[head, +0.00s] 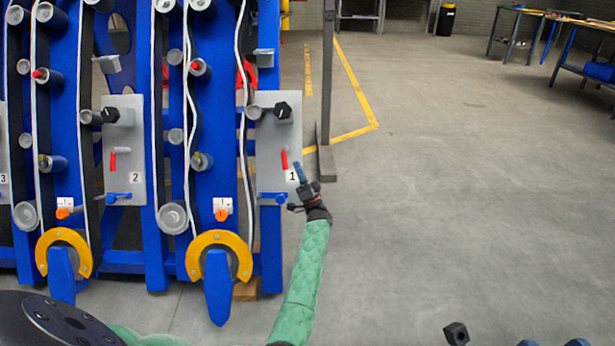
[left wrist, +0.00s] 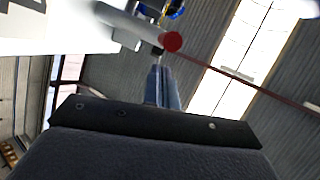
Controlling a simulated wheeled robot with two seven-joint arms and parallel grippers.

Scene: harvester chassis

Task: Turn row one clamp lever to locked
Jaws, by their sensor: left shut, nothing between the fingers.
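The row one panel (head: 265,178) is a grey plate marked "1" on the right edge of the blue frame. Its short red lever (head: 284,160) stands about upright, below a black knob (head: 282,110). My left gripper (head: 299,172), with blue fingers, is shut and empty, just right of and slightly below the lever. In the left wrist view, the shut fingers (left wrist: 162,85) point up toward a round red end (left wrist: 172,42) near a pale rod. Whether they touch is unclear. Blue tips at the bottom right of the head view may be my right gripper; their state is unclear.
A similar panel (head: 124,178) marked "2" stands to the left. Yellow arches (head: 219,240) and blue bars stick out low on the frame. A grey post (head: 327,90) stands behind panel one. The floor (head: 450,180) to the right is wide and clear.

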